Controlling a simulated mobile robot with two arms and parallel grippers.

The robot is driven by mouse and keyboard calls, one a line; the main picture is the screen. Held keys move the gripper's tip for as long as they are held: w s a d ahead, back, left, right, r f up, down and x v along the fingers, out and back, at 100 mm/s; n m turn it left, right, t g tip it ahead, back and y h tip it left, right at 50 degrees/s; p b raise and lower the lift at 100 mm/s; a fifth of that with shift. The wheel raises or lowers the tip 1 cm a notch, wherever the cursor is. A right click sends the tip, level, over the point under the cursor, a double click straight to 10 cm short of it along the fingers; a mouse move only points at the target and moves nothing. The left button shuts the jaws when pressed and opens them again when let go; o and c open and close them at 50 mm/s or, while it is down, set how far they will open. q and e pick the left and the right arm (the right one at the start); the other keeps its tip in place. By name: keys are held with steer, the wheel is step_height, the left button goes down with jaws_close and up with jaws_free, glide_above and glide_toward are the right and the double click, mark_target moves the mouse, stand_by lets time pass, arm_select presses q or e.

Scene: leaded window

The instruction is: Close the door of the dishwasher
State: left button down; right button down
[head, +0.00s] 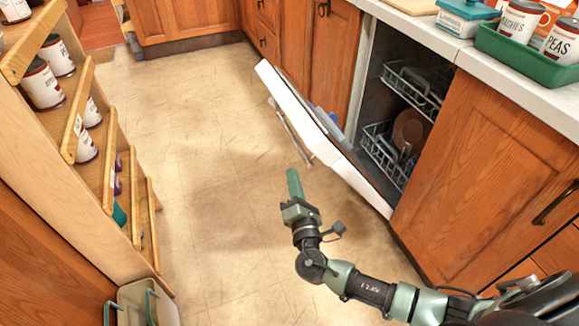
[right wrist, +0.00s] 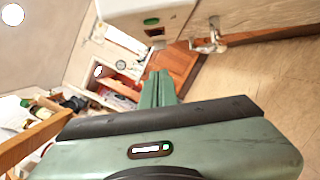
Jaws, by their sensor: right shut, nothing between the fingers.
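The dishwasher door (head: 311,122) is white and stands partly open, tilted outward from the dishwasher (head: 369,72) at the right. A bar handle (head: 289,130) runs along its outer face. Wire racks (head: 385,146) with dishes show inside. My right gripper (head: 294,176) is shut and empty, over the floor just left of the door's outer face and apart from it. In the right wrist view its closed fingers (right wrist: 157,90) point ahead, and a white panel that looks like the door (right wrist: 140,14) is at the top. My left gripper is not in view.
A wooden shelf rack (head: 60,175) with cans stands at the left. A counter (head: 500,72) above the dishwasher holds a green tray (head: 530,45) with cans. A bin (head: 146,303) sits at the lower left. The floor (head: 190,130) between is clear.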

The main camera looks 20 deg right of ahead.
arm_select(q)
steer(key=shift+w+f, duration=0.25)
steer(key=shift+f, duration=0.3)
arm_select(e)
steer(key=w+d+r, duration=0.3)
steer(key=w+d, duration=0.1)
steer(key=w, duration=0.4)
steer(key=shift+w+d+r, duration=0.25)
steer(key=shift+d, duration=0.15)
